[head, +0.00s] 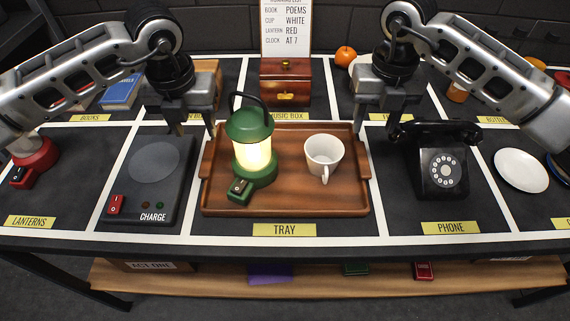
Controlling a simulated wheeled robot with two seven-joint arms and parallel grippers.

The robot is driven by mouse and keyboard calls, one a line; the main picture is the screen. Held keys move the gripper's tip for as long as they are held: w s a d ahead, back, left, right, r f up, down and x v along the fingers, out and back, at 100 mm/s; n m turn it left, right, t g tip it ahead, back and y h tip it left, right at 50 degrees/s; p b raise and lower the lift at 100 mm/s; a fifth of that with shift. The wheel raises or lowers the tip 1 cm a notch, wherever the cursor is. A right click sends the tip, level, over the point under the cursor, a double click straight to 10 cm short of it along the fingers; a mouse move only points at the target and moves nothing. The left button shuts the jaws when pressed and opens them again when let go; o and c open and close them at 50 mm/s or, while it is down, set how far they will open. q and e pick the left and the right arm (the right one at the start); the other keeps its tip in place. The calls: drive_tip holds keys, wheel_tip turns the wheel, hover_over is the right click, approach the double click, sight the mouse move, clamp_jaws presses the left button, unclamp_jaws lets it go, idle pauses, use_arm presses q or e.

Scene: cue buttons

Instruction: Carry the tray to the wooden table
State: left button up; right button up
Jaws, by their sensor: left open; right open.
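The brown wooden tray (300,198) lies on the dark table in the section labelled TRAY. A lit green lantern (250,150) stands on its left half, and a white cup (323,155) stands on its right half. My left gripper (210,128) is open above the tray's back left corner. My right gripper (374,128) is open above and behind the tray's back right corner. Neither gripper holds anything. I cannot tell whether a fingertip touches the tray. No separate wooden table is clearly in view.
A charge pad (150,180) lies left of the tray, and a black telephone (440,165) stands right of it. A wooden music box (286,85) is behind. A white plate (520,170) and a red lantern (33,160) are further out. A wooden shelf (330,285) runs below the tabletop.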

sight(208, 156)
use_arm(q)
drive_tip(key=f, duration=0.6)
drive_tip(key=w+f, duration=0.1)
drive_tip(key=f, duration=0.2)
drive_tip(key=shift+f, duration=0.25)
use_arm(e)
wheel_tip(208, 156, down, 10)
drive_tip(key=shift+r, duration=0.25)
use_arm(q)
clamp_jaws()
use_arm(e)
clamp_jaws()
use_arm(q)
drive_tip(key=shift+w+r, duration=0.1)
drive_tip(key=shift+w, duration=0.05)
use_arm(e)
drive_tip(key=shift+w+r, duration=0.1)
